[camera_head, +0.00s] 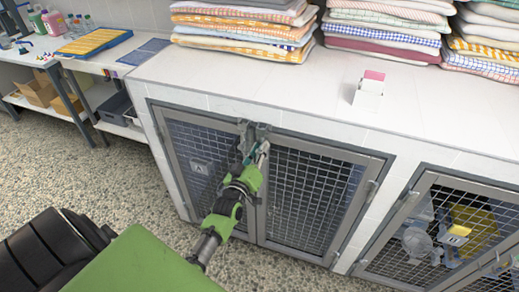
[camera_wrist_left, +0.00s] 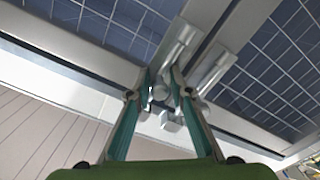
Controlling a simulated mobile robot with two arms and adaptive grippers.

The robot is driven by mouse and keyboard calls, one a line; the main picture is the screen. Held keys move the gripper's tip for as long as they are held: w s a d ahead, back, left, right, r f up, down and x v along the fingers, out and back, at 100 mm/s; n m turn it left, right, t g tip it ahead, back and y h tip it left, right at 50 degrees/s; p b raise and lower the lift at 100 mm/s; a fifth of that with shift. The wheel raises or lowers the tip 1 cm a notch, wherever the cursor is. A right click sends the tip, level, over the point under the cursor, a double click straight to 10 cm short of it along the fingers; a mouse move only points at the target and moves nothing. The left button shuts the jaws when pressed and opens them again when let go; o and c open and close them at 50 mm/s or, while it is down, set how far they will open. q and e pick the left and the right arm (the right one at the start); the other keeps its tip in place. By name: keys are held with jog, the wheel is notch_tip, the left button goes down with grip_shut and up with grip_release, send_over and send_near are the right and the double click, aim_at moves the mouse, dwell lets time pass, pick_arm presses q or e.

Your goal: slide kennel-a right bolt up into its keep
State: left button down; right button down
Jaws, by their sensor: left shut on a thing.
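Kennel-a (camera_head: 270,148) is the cage with two mesh doors under the white counter, with an "A" tag (camera_head: 198,167) on its left door. Two grey metal bolts (camera_head: 247,132) sit side by side at the top where the doors meet. My left gripper (camera_head: 257,153) reaches up to them from below. In the left wrist view its teal fingers (camera_wrist_left: 160,95) are closed around a small round metal knob (camera_wrist_left: 160,92) by the bolts (camera_wrist_left: 210,70). The fingers partly hide the bolts, and I cannot tell how far either is slid. My right gripper is out of view.
Folded towels (camera_head: 245,30) stand in stacks on the counter (camera_head: 300,85), with a small white and pink card box (camera_head: 369,88) near its front. Another mesh kennel (camera_head: 410,200) with a yellow item is at right. A side table (camera_head: 90,58) stands at left. Speckled floor lies in front.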

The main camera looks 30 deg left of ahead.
pick_arm(q)
jog(key=shift+r, duration=0.3)
jog(key=c, duration=2)
grip_release()
jog(key=shift+f, duration=0.1)
jog(key=shift+s+d+f, duration=0.1)
jog(key=shift+s, duration=0.45)
jog(key=v, duration=1.1)
jog(key=shift+d, duration=0.1)
